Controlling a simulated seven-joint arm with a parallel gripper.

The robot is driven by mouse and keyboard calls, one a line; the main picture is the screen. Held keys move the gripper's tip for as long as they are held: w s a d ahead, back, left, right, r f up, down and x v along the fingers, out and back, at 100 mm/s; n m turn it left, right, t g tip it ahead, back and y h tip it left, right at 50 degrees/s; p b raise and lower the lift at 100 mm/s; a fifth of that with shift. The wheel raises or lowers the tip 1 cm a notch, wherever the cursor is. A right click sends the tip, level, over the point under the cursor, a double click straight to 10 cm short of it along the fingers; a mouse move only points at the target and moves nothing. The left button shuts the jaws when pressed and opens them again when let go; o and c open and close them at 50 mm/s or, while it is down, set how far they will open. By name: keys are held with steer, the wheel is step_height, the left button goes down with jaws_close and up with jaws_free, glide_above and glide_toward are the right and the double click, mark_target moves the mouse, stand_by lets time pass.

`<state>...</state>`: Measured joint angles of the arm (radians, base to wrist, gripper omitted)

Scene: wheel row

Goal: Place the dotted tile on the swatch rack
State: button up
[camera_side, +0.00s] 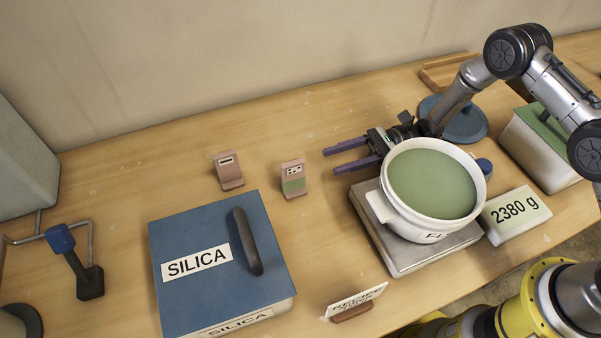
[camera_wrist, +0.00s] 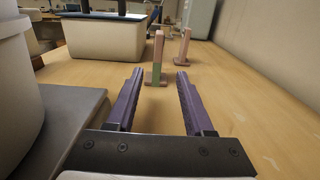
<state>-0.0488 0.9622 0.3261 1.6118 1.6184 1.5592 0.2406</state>
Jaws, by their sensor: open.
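Two small pinkish-brown upright pieces stand on the table in the side view. The nearer-to-gripper piece (camera_side: 293,178) has a white label with dark dots and a green lower part; it also shows edge-on in the wrist view (camera_wrist: 158,55). The other piece (camera_side: 228,170) has a white label with a dark bar and stands farther left; it shows behind in the wrist view (camera_wrist: 183,47). I cannot tell which part is a separate tile or which is the swatch rack. My gripper (camera_side: 331,161) is open and empty, with purple fingers pointing at the dotted piece, short of it.
A white pot (camera_side: 383,207) of green powder sits on a scale (camera_side: 405,258) close beside my gripper. A blue-lidded SILICA bin (camera_side: 190,235) stands front left, a small sign (camera_side: 352,312) at the front edge. Table behind the small pieces is clear.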

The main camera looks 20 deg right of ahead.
mark_target(293, 177)
steer(key=shift+s+a+r, duration=0.1)
steer(key=shift+s+r, duration=0.05)
steer(key=shift+r, duration=0.8)
steer(key=shift+a+r, duration=0.1)
steer(key=shift+a, duration=0.2)
steer(key=a, duration=1.3)
steer(key=shift+a+f, duration=0.1)
steer(key=shift+f, duration=0.15)
jaws_close()
